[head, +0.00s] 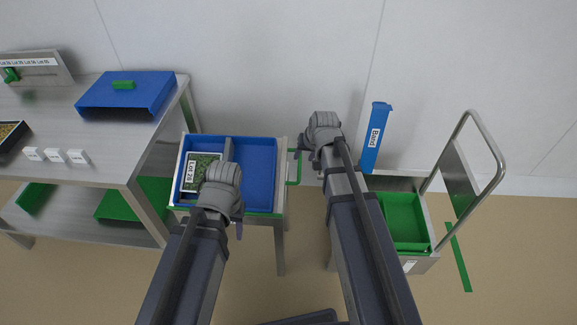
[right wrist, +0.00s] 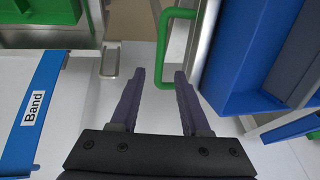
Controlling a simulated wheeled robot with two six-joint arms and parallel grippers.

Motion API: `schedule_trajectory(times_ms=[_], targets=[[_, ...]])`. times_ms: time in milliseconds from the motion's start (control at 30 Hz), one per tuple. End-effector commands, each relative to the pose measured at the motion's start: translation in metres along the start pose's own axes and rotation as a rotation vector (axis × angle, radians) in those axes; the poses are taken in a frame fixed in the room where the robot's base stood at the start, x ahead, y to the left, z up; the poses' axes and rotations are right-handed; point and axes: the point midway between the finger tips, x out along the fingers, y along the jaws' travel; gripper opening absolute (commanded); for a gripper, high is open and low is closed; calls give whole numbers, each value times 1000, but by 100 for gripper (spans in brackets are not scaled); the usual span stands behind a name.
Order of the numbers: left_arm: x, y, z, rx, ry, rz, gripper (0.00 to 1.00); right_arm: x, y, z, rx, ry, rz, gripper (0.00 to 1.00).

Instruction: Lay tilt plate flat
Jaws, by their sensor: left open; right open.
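A blue two-part tray (head: 254,160) sits on a metal stand, with a green bar handle (head: 297,168) on its right side. Which part is the tilt plate, and its exact tilt, I cannot tell. My right gripper (head: 301,152) is beside this handle. In the right wrist view its open, empty fingers (right wrist: 160,88) point towards the green handle (right wrist: 166,45), which is ahead of them and not clasped. The blue tray's wall (right wrist: 235,75) is to their right. My left gripper (head: 239,230) is by the tray's front edge, open, with its fingers mostly hidden.
A green-dark pack labelled "Lot 28" (head: 201,172) lies in the tray's left part. A blue "Band" strip (head: 375,138) stands over a metal cart with a green bin (head: 404,221) at right. A bench (head: 105,165) with a blue cover (head: 126,93) is left.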

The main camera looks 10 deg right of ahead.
Motion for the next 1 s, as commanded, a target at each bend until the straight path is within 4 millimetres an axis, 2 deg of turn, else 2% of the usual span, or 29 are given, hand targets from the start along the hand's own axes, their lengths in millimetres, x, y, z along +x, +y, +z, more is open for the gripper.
schedule_trajectory(times_ms=[367,833,1000], targets=[[9,1,0,0,0,0,50,9,3,-2,7,6,-1,46],[61,6,-4,0,0,-1,50,67,3,-1,6,6,-1,46],[72,6,-4,1,0,-3,50,79,2,-2,6,6,-1,46]])
